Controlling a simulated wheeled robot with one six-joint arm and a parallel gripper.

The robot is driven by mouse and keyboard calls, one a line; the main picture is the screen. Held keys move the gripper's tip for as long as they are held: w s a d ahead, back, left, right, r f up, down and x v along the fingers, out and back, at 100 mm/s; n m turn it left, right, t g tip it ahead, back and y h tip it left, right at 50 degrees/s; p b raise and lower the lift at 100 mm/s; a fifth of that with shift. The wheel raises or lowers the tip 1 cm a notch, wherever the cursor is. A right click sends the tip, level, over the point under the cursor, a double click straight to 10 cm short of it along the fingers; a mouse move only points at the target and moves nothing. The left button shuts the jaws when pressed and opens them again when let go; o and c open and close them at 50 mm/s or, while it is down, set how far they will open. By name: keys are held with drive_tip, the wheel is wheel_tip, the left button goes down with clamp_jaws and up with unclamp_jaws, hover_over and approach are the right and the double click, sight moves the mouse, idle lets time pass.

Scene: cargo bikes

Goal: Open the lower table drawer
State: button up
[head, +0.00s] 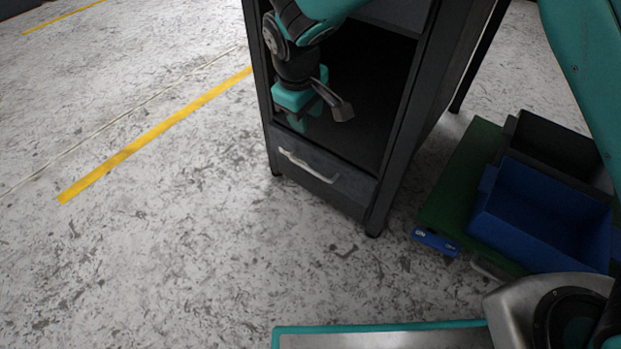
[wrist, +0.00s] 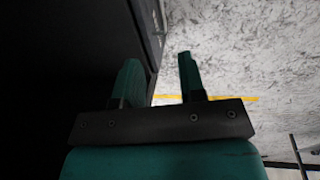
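The table is a dark cabinet (head: 402,150) with an open dark compartment above its lower drawer. The lower drawer (head: 335,187) looks shut, its front flush with the frame. It has a pale curved handle (head: 308,166). My gripper (head: 308,112) is at the compartment opening, above the handle and apart from it. In the wrist view my gripper (wrist: 160,78) shows two teal fingers spread apart with nothing between them. The left finger overlaps the dark cabinet side there, and the right finger is against the floor. The compartment's inside is too dark to make out.
A blue bin (head: 540,215) and a black bin (head: 560,145) stand on a green platform (head: 455,185) to the cabinet's right. The speckled grey floor (head: 170,240) in front and left is clear, with a yellow line (head: 150,137) across it.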

drive_tip(key=b, duration=0.2)
approach(311, 170)
drive_tip(key=f+b, duration=0.2)
drive_tip(key=b, duration=0.1)
drive_tip(key=f+b, duration=0.3)
drive_tip(key=w+f+b, duration=0.1)
drive_tip(key=f+b, duration=0.1)
drive_tip(key=f, duration=0.1)
drive_tip(key=shift+d+f+b, duration=0.15)
drive_tip(key=shift+d+b, duration=0.25)
clamp_jaws()
